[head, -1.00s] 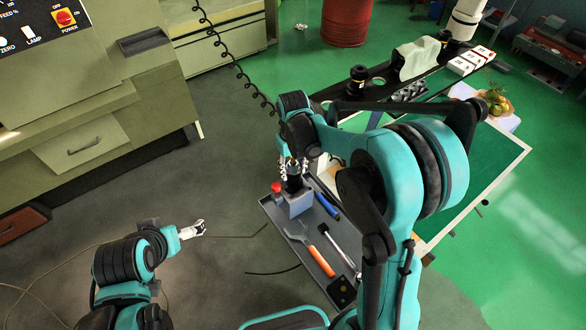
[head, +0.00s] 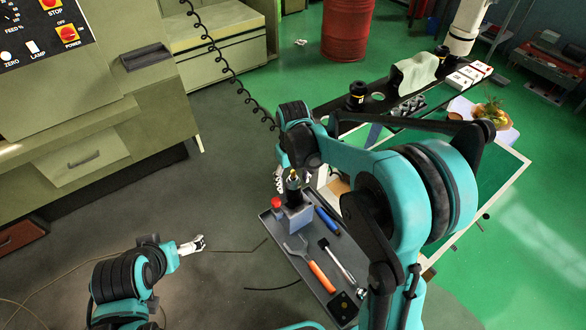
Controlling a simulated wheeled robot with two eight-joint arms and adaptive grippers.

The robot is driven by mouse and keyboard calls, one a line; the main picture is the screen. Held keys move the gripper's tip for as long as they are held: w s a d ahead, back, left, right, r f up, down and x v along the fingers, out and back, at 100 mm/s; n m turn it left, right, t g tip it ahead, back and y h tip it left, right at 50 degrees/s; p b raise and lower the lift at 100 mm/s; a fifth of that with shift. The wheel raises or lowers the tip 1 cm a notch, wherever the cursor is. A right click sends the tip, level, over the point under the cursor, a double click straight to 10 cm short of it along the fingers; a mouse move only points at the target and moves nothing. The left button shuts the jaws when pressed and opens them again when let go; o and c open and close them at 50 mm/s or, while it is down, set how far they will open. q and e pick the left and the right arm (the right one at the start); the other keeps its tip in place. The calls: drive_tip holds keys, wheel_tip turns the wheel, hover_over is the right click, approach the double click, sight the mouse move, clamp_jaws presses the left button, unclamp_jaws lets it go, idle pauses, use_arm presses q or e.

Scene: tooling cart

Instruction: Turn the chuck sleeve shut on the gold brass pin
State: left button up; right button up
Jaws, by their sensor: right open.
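A black chuck (head: 292,187) stands upright on a blue-grey block (head: 298,215) in the tool tray. A small gold spot at its top, at about the height of my fingers, looks like the brass pin (head: 293,173). My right gripper (head: 291,181) points down over the chuck, with one silver finger on its left and the other partly seen on its right. It is open, and I cannot tell whether the fingers touch the sleeve. My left gripper (head: 193,245) is over the floor at the lower left, away from the tray. Its fingers are too small to read.
The grey tray (head: 283,245) also holds a red-topped item (head: 277,203), a blue-handled tool (head: 327,220), an orange-handled tool (head: 320,275) and a hammer (head: 337,262). A green-topped table (head: 480,190) stands to the right. A coiled cable (head: 222,62) hangs behind.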

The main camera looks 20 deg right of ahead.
wheel_tip(320, 180, up, 10)
drive_tip(key=shift+r, duration=0.2)
drive_tip(key=shift+s, duration=0.1)
idle(0.4)
drive_tip(key=shift+s+d+f+b, duration=0.1)
drive_tip(key=shift+s+f+b, duration=0.1)
drive_tip(key=shift+s+b, duration=0.15)
drive_tip(key=s+d+f+m+t+b, duration=0.2)
drive_tip(key=s+f+t+b, duration=0.5)
drive_tip(key=s, duration=0.9)
drive_tip(key=shift+d+f+b, duration=0.3)
drive_tip(key=shift+f+b, duration=1.15)
drive_tip(key=shift+f, duration=1.05)
drive_tip(key=shift+s, duration=0.1)
